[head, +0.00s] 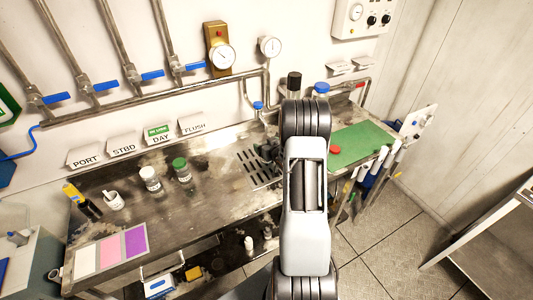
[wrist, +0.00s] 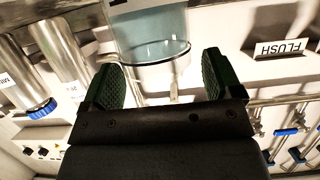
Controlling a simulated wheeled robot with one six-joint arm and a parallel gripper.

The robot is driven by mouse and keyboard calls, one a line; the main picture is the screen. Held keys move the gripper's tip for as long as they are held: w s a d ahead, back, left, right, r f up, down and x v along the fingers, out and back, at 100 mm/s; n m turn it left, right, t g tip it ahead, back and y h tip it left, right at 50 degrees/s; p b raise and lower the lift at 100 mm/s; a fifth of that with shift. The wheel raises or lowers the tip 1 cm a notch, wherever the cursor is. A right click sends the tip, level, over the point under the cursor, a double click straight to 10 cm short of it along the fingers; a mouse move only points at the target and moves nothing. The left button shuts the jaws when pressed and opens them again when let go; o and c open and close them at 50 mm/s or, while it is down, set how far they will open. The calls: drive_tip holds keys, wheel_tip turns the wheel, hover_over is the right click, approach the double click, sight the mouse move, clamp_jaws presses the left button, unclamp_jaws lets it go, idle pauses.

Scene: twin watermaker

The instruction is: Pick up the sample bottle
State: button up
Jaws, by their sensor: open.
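My gripper (wrist: 160,78) is open in the wrist view, its two green-padded fingers apart. A clear vessel (wrist: 150,30) holding bluish liquid shows beyond and between the fingers, its upper part cut off by the frame edge. I cannot tell whether it is the sample bottle or whether a finger touches it. In the head view my arm hides most of the gripper and what is in front of it. A white-capped bottle (head: 150,179) and a green-capped bottle (head: 181,170) stand upright on the left of the bench (head: 215,190).
A drain grate (head: 255,167) and green mat (head: 358,143) lie on the bench. A dark-capped bottle (head: 294,83) and blue-capped bottle (head: 321,90) stand behind my arm. Pipes with blue valve handles (head: 105,86) line the wall.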

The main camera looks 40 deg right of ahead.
drive_tip(key=shift+c, duration=0.2)
drive_tip(key=c, duration=1.4)
drive_tip(key=shift+r, duration=0.2)
